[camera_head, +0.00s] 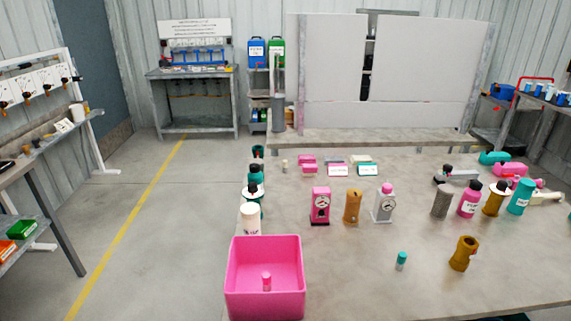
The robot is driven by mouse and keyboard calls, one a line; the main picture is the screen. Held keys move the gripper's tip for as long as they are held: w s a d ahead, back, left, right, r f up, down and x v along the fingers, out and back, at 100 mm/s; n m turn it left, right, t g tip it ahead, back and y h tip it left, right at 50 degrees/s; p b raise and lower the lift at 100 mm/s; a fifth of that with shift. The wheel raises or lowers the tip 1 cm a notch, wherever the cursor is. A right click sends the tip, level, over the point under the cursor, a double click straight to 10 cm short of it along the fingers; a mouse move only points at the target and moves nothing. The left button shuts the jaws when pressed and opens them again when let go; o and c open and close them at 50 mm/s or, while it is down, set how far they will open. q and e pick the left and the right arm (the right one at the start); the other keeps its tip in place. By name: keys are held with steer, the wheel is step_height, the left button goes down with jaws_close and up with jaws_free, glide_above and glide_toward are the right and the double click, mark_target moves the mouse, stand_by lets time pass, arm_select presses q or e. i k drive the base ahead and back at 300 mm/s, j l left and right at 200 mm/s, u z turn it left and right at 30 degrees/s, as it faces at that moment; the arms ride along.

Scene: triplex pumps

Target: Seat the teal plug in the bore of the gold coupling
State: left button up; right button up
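A small plug with a teal top and a paler lower part (401,261) stands upright on the table, near the front and right of centre. The inside of the bore is too small to make out. Neither of my grippers is in view.
A pink bin (265,312) at the table's front left holds a small pink plug. Pink, gold and grey units stand behind, and several bottles (468,199) stand at back right. The table (350,270) is clear around the plug.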

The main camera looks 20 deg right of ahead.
mark_target(459, 262)
steer(key=z, duration=1.4)
